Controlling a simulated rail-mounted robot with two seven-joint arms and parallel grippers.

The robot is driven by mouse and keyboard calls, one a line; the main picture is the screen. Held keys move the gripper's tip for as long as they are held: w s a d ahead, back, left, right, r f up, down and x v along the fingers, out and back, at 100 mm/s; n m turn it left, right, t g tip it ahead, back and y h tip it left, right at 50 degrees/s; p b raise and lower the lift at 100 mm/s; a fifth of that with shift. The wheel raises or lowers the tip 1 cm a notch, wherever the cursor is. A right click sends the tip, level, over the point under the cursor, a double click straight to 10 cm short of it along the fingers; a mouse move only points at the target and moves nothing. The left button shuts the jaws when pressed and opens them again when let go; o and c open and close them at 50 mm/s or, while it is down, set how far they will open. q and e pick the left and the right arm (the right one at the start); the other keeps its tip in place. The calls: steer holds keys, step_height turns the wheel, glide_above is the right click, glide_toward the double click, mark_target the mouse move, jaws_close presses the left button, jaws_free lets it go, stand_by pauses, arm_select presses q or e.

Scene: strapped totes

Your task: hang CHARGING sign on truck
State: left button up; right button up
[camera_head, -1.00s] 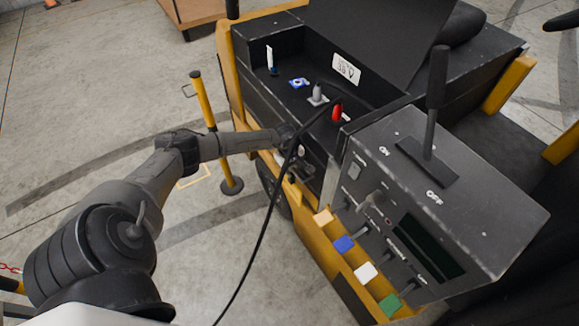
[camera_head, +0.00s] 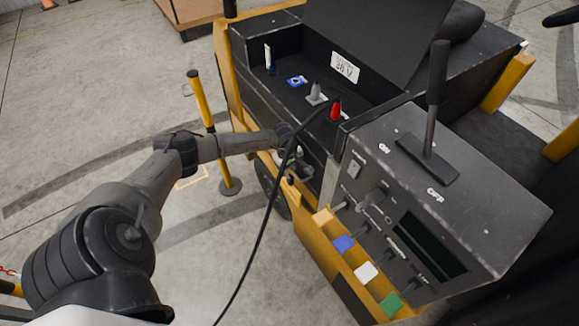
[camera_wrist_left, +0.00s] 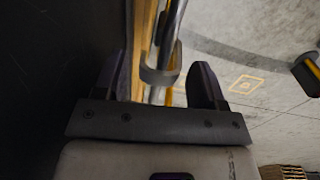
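The truck (camera_head: 228,75) has a yellow body and a black battery bay. My left gripper (camera_head: 296,160) is at the truck's side, just below the bay's near edge, partly hidden by a black cable. In the left wrist view my left gripper (camera_wrist_left: 158,80) has its two fingers wide apart. A metal rod with a grey curved bracket (camera_wrist_left: 160,72) shows between or beyond the fingers; I cannot tell whether they touch it. I cannot make out a CHARGING sign in either view. My right gripper is not in view.
A control box (camera_head: 440,200) with ON/OFF lever stands right of my gripper. A black cable (camera_head: 262,235) hangs in front of the truck. A red connector (camera_head: 336,110) sits in the bay.

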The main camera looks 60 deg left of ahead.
arm_select(q)
steer(key=shift+o, duration=0.3)
step_height(320, 180, up, 14)
steer(key=s+p, duration=0.1)
steer(key=shift+s, duration=0.15)
steer(key=shift+f, duration=0.1)
steer(key=shift+d, duration=0.1)
